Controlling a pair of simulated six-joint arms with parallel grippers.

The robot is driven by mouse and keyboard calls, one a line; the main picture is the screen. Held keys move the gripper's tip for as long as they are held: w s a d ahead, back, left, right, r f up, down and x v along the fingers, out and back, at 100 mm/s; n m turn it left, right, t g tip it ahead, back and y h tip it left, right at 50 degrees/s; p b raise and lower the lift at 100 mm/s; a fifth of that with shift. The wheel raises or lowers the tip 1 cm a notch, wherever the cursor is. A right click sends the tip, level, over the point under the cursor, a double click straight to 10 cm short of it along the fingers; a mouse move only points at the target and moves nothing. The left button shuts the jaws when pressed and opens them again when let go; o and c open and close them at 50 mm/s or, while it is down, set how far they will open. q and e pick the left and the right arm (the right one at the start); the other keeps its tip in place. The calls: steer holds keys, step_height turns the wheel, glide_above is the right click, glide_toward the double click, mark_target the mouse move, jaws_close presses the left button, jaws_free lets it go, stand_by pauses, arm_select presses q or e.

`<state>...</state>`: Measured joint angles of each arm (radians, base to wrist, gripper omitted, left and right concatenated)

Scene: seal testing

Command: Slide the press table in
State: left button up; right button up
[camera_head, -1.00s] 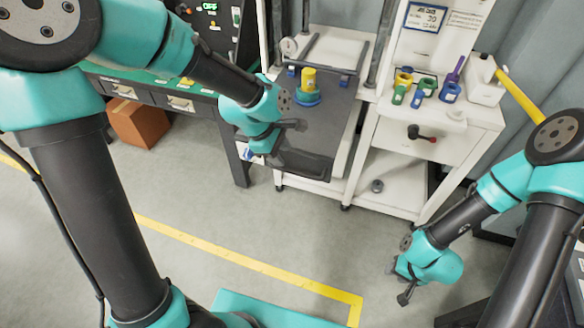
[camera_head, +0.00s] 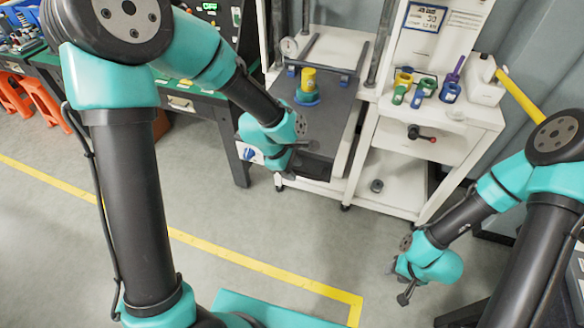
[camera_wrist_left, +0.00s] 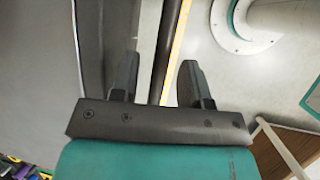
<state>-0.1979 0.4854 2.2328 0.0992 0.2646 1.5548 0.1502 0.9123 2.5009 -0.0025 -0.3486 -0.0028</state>
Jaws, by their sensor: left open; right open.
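The dark grey press table (camera_head: 330,115) is pulled out toward me from the white press frame. A yellow and blue part (camera_head: 307,85) stands upright on it. My left gripper (camera_head: 305,158) is at the table's front edge, open, and its arm hides part of the table's left side. In the left wrist view, the open fingers (camera_wrist_left: 158,80) have a dark bar (camera_wrist_left: 166,45) showing between them; I cannot tell if it is a handle or how near it is. My right gripper (camera_head: 398,282) is open and empty, low over the floor at the right.
The white cabinet (camera_head: 415,165) to the right holds several coloured parts on top and a red-tipped lever (camera_head: 422,134) on its front. A green-topped bench (camera_head: 200,105) stands at left. Open floor with a yellow line (camera_head: 260,265) lies in front.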

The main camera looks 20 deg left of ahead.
arm_select(q)
steer(key=shift+c, duration=0.3)
jaws_close()
stand_by(0.4)
